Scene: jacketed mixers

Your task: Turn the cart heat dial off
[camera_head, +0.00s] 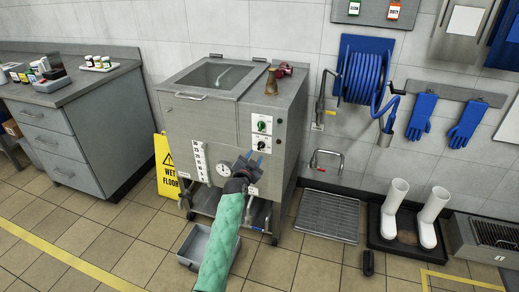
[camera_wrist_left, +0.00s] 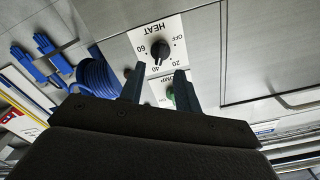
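The heat dial (camera_wrist_left: 160,50) is a black knob on a white plate marked HEAT, with OFF, 20, 40 and 60 around it. Its pointer appears to be toward 40, but the mark is small. In the head view the black dial (camera_head: 262,145) sits below a green knob (camera_head: 262,126) on the front of the steel mixer (camera_head: 200,125). My left gripper (camera_head: 250,160) is open and empty, just below and in front of the dial. In the left wrist view its fingertips (camera_wrist_left: 161,72) are apart, short of the knob. The green knob (camera_wrist_left: 171,95) shows partly between the fingers. My right gripper is out of view.
A gauge (camera_head: 223,169) is on the mixer front. A grey tub (camera_head: 193,246) lies on the floor below. A yellow wet floor sign (camera_head: 166,166) stands left, a blue hose reel (camera_head: 362,75) hangs right. A floor grate (camera_head: 328,215) lies to the right.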

